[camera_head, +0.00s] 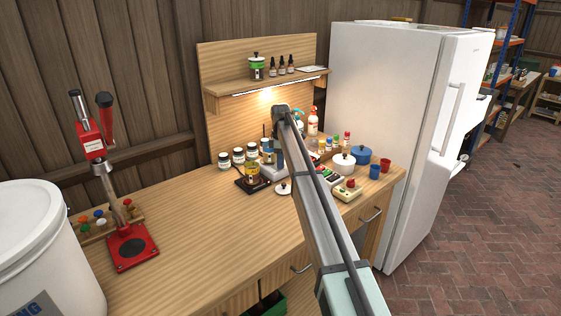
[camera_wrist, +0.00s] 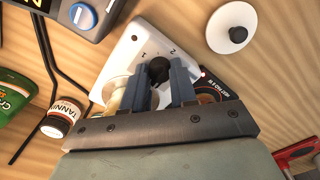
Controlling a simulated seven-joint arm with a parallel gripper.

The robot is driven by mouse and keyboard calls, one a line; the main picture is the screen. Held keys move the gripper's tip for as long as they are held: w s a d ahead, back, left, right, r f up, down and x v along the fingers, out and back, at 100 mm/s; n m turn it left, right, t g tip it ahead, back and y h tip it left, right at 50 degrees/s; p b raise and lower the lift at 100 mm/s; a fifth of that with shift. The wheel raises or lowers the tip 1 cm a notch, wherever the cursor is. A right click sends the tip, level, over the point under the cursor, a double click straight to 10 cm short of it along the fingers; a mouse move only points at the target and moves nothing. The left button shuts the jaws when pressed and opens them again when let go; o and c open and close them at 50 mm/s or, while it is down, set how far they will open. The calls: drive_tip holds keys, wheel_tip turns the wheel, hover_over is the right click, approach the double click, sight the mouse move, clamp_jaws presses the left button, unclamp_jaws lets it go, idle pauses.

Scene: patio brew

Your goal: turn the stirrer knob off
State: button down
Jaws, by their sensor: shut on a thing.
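The stirrer (camera_wrist: 130,53) shows in the wrist view as a white panel with small dial marks, "1" and "2" among them. Its black knob (camera_wrist: 158,70) stands out from the panel. My gripper (camera_wrist: 159,72) has its two blue-grey fingers on either side of the knob and is shut on it. The fingers and palm hide the lower part of the panel. In the head view the pale stirrer body (camera_head: 272,173) stands on the bench beside an amber jar (camera_head: 252,170). There my arm reaches over the bench and the knob cannot be made out.
A white lid (camera_wrist: 232,28) lies close to the stirrer. A shelf (camera_head: 265,80) overhangs the bench back. The bench's left front (camera_head: 205,235) is clear.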

idle(0.3)
drive_tip(key=c, duration=0.9)
unclamp_jaws()
wheel_tip(320, 180, up, 14)
drive_tip(key=shift+f, duration=0.1)
